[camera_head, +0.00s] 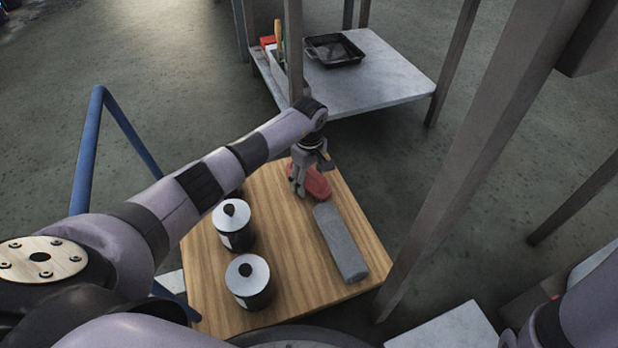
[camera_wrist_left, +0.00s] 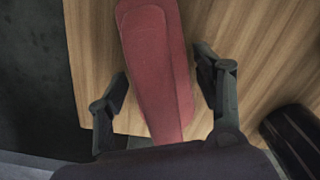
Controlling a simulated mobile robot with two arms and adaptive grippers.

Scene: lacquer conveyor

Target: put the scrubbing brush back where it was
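A long red object, which looks like the scrubbing brush (camera_head: 319,184), lies at the far end of the wooden table (camera_head: 290,225). My left gripper (camera_head: 299,190) is above it with fingers pointing down, hiding part of it. In the left wrist view the red brush (camera_wrist_left: 158,65) lies between the two spread fingers of my left gripper (camera_wrist_left: 163,95). Bare wood shows between the brush and the right finger, and a narrow gap on the left. Bristles are not visible. My right gripper is out of view.
Beyond, a grey low table (camera_head: 385,80) holds a black tray (camera_head: 333,50). A slanting post (camera_head: 450,170) stands close on the right.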

